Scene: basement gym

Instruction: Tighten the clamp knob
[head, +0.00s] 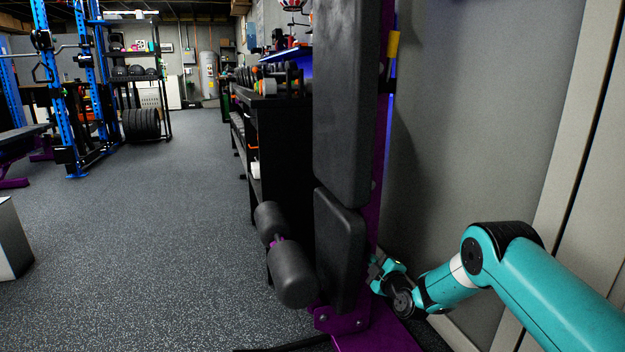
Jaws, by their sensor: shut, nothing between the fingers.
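No clamp knob can be made out in the head view. An upright folded bench has a black back pad (342,100), a black seat pad (338,250) and a purple frame (350,322). Black foam rollers (290,272) stick out at its lower front. My gripper (376,272) is at the right side of the bench, beside the seat pad and low on the purple frame. It is shut and holds nothing. Its fingertips are small and partly hidden by the bench edge, so I cannot tell whether they touch the frame.
A grey wall (470,110) and a pale panel (575,150) close in on the right. A black dumbbell rack (280,150) stands behind the bench. A blue power rack (80,90) is at far left. The grey speckled floor (160,240) is open at left.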

